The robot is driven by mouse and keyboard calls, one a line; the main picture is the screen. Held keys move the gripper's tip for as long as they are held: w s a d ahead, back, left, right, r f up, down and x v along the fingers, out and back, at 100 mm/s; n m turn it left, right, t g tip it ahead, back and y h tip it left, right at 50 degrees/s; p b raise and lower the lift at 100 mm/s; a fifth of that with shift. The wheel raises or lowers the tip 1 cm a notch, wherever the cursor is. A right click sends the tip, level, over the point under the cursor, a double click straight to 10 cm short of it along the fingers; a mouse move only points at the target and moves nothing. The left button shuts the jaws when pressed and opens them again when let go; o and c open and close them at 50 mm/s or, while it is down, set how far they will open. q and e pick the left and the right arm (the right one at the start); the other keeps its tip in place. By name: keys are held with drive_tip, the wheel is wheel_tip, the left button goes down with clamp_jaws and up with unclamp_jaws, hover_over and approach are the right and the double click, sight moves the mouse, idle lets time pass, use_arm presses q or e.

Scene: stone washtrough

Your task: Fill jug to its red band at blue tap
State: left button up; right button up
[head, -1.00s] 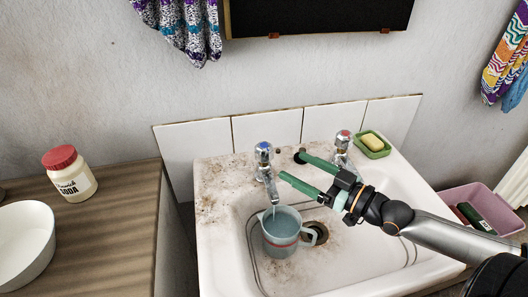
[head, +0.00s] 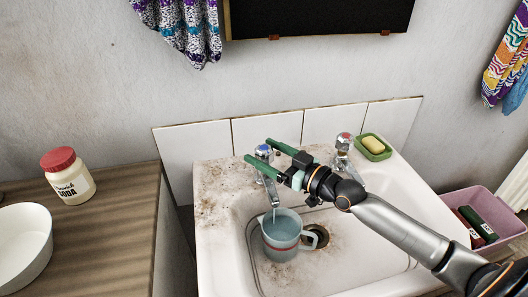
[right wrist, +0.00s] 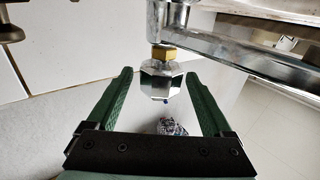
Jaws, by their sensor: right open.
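The grey translucent jug (head: 281,256) stands upright in the basin under the spout of the blue tap (head: 264,152). Its red band (head: 281,246) shows partway up the side. A thin stream runs from the spout into bluish water in the jug; I cannot tell exactly where the level lies against the band. My right gripper (head: 258,151) is open, its green fingers at either side of the blue tap's knob. In the right wrist view the faceted metal knob (right wrist: 160,82) sits between the open fingers (right wrist: 158,73), with no clear contact. My left gripper is not in view.
The red-marked tap (head: 343,143) and a green soap dish (head: 373,148) are on the right of the sink (head: 215,210). The drain (head: 318,235) is beside the jug. A soda jar (head: 68,178) and white bowl (head: 22,245) stand on the left counter. A pink tub (head: 484,205) is at right.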

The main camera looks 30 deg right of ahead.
drive_tip(key=shift+w+a, duration=0.15)
drive_tip(key=shift+w, duration=0.1)
